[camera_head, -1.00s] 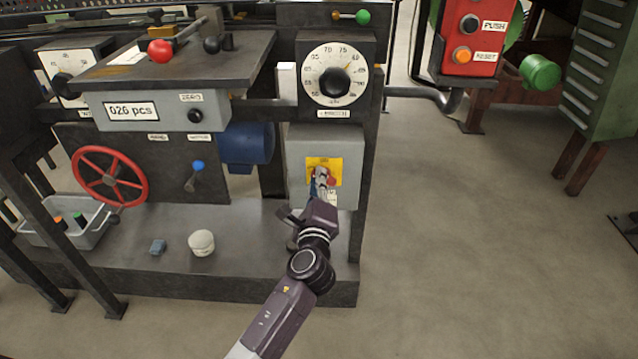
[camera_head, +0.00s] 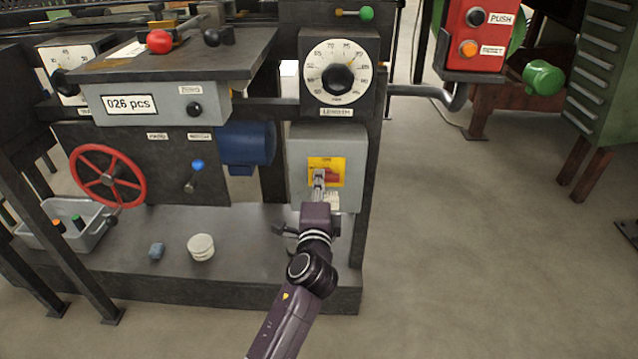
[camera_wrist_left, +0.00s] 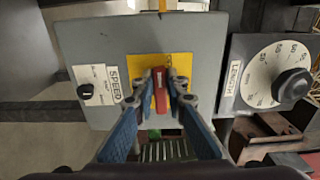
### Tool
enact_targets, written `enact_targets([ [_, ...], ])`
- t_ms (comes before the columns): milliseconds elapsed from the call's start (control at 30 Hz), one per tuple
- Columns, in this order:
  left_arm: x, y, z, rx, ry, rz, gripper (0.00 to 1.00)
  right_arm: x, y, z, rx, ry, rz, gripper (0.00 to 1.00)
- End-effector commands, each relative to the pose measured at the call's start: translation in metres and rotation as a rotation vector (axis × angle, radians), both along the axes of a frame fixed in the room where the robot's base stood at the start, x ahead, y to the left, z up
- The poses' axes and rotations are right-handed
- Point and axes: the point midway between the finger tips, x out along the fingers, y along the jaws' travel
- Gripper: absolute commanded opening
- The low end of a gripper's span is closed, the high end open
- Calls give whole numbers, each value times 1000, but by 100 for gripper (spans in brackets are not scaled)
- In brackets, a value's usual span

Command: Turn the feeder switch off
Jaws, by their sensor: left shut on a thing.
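The feeder switch is a red handle (camera_head: 330,173) on a yellow plate (camera_head: 340,164), on the front of a grey box below the length dial. My left gripper (camera_head: 319,180) is at the switch and covers part of it in the head view. In the left wrist view, the red handle (camera_wrist_left: 160,92) sits between the fingertips of my left gripper (camera_wrist_left: 161,95), which are shut on it. The handle lies roughly level in the head view. The plate's lettering is too small to read. My right gripper is not in view.
The length dial (camera_head: 339,76) is just above the box. A red handwheel (camera_head: 107,179) and a blue-knobbed lever (camera_head: 195,176) are to the left. A white round piece (camera_head: 201,247) lies on the lower shelf.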

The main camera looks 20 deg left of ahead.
Motion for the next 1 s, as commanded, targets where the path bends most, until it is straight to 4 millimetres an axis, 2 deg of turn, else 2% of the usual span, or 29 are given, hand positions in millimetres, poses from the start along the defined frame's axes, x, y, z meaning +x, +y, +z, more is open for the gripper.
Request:
enact_targets([
  [333,-1,0,-3,-8,4,0,0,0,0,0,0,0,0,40],
  [367,-1,0,-3,-8,4,0,13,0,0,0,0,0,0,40],
  [500,0,0,-2,-7,3,0,29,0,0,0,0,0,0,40],
  [533,0,0,-2,-7,2,0,30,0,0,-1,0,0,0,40],
  [833,-2,-1,-1,-4,1,0,30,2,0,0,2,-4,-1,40],
  [1000,-21,-7,-2,-5,2,-1,30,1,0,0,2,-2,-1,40],
])
